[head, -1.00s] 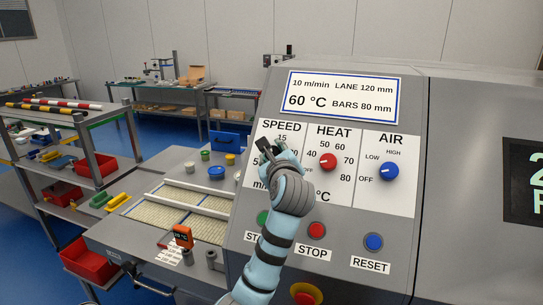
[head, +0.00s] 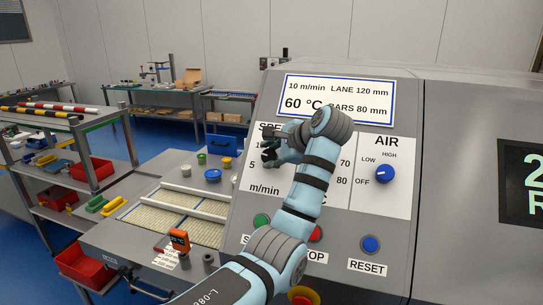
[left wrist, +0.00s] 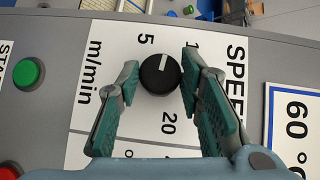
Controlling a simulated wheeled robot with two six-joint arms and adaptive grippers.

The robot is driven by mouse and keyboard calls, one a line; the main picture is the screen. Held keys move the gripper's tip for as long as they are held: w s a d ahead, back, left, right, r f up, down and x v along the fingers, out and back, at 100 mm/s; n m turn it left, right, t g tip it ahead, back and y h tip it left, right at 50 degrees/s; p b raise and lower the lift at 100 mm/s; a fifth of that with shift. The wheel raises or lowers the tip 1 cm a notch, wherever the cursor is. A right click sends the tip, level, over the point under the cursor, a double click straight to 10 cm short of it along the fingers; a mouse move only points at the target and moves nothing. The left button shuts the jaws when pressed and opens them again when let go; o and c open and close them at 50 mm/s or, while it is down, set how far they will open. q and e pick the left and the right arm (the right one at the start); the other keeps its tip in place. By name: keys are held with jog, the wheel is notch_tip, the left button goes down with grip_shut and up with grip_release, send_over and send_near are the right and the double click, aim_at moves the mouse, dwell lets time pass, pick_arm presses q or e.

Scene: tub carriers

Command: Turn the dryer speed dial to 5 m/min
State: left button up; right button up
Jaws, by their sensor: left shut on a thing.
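The black speed dial (left wrist: 160,73) with a white pointer mark shows in the left wrist view, under the turned "SPEED" label. Its mark points between the 5 (left wrist: 147,40) and a partly covered number starting with 1 (left wrist: 191,45). The 20 lies on its opposite side. My left gripper (left wrist: 160,76) is shut on the dial, one finger on each side. In the head view my left gripper (head: 269,150) is at the speed scale on the sloped panel (head: 400,205), and hides most of the dial. My right gripper is not in view.
The blue air dial (head: 384,174) is right of my arm; the heat dial is hidden behind it. Below are a green button (head: 261,221), a partly covered red button (head: 317,234) and a blue reset button (head: 371,244). A display sign (head: 336,98) sits above.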

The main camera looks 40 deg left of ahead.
pick_arm(q)
jog(key=n+g+h, duration=0.1)
jog(key=n, duration=0.1)
jog(key=n+g+h, duration=0.1)
jog(key=n+h, duration=0.1)
jog(key=shift+w+a+n, duration=0.1)
jog(key=shift+a+n, duration=0.05)
jog(key=shift+n, duration=0.25)
dwell(0.4)
jog(key=o, duration=0.9)
jog(key=shift+o, duration=1.3)
jog(key=shift+w, duration=0.15)
jog(key=shift+r, duration=0.3)
jog(key=v, duration=0.7)
